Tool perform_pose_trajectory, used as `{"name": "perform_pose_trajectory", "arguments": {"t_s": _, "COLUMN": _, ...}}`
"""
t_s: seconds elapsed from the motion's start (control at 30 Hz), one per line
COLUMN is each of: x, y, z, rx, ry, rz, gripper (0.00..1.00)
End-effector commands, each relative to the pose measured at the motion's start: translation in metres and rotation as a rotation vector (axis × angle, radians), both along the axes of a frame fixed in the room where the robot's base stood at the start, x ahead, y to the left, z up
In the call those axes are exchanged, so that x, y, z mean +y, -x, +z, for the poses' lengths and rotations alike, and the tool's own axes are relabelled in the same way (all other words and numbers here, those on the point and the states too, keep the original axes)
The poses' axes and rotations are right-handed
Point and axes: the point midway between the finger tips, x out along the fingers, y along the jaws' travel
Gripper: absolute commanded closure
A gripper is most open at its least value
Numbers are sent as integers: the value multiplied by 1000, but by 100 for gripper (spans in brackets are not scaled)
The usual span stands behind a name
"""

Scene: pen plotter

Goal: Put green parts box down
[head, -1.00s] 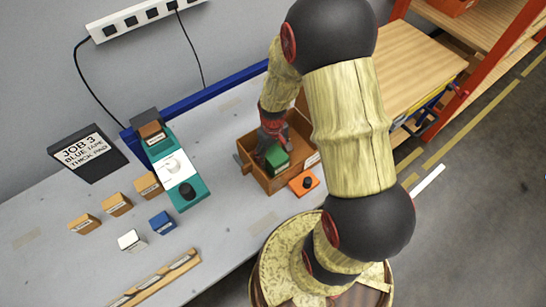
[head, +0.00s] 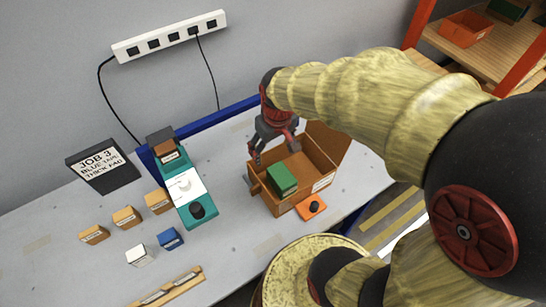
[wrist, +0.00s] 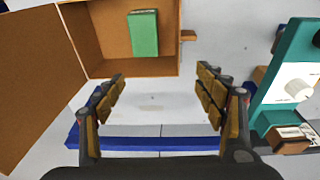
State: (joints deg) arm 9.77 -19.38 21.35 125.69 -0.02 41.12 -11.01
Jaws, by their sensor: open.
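The green parts box (head: 282,178) lies inside an open brown box (head: 266,203) on the grey bench, on the box's floor. In the wrist view the green parts box (wrist: 144,33) sits in the brown box (wrist: 88,28), beyond my fingertips. My gripper (head: 273,151) is open and empty, above the back left of the brown box and apart from the green parts box. In the wrist view my gripper's fingers (wrist: 160,88) are spread wide, with only bench between them.
A teal plotter (head: 188,198) stands left of the brown box. An orange pad with a black knob (head: 311,207) lies at its front right. Several small blocks and a job sign (head: 103,167) stand at the left. Bench between plotter and brown box is clear.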

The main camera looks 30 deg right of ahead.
Motion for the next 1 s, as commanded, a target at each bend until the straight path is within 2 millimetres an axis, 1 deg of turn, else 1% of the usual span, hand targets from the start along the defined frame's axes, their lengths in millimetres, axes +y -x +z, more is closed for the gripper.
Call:
{"name": "perform_pose_trajectory", "arguments": {"t_s": 0.03, "x": 9, "y": 8, "z": 23, "rx": -41, "ry": 2, "rz": 2, "gripper": 29}}
{"name": "perform_pose_trajectory", "arguments": {"t_s": 0.1, "x": 21, "y": 21, "z": 50, "rx": -87, "ry": 1, "rz": 0, "gripper": 29}}
{"name": "perform_pose_trajectory", "arguments": {"t_s": 0.17, "x": 30, "y": 34, "z": 70, "rx": -126, "ry": -1, "rz": -1, "gripper": 29}}
{"name": "perform_pose_trajectory", "arguments": {"t_s": 0.2, "x": 36, "y": 44, "z": 82, "rx": -151, "ry": -4, "rz": -3, "gripper": 29}}
{"name": "perform_pose_trajectory", "arguments": {"t_s": 0.3, "x": 48, "y": 67, "z": 106, "rx": -209, "ry": -15, "rz": -5, "gripper": 29}}
{"name": "perform_pose_trajectory", "arguments": {"t_s": 0.4, "x": 57, "y": 87, "z": 122, "rx": -253, "ry": -25, "rz": -8, "gripper": 29}}
{"name": "perform_pose_trajectory", "arguments": {"t_s": 0.5, "x": 62, "y": 100, "z": 131, "rx": -282, "ry": -33, "rz": -9, "gripper": 29}}
{"name": "perform_pose_trajectory", "arguments": {"t_s": 0.6, "x": 64, "y": 107, "z": 135, "rx": -297, "ry": -38, "rz": -12, "gripper": 29}}
{"name": "perform_pose_trajectory", "arguments": {"t_s": 0.9, "x": 65, "y": 109, "z": 135, "rx": -299, "ry": -41, "rz": -12, "gripper": 29}}
{"name": "perform_pose_trajectory", "arguments": {"t_s": 1.0, "x": 65, "y": 108, "z": 129, "rx": -299, "ry": -40, "rz": -13, "gripper": 29}}
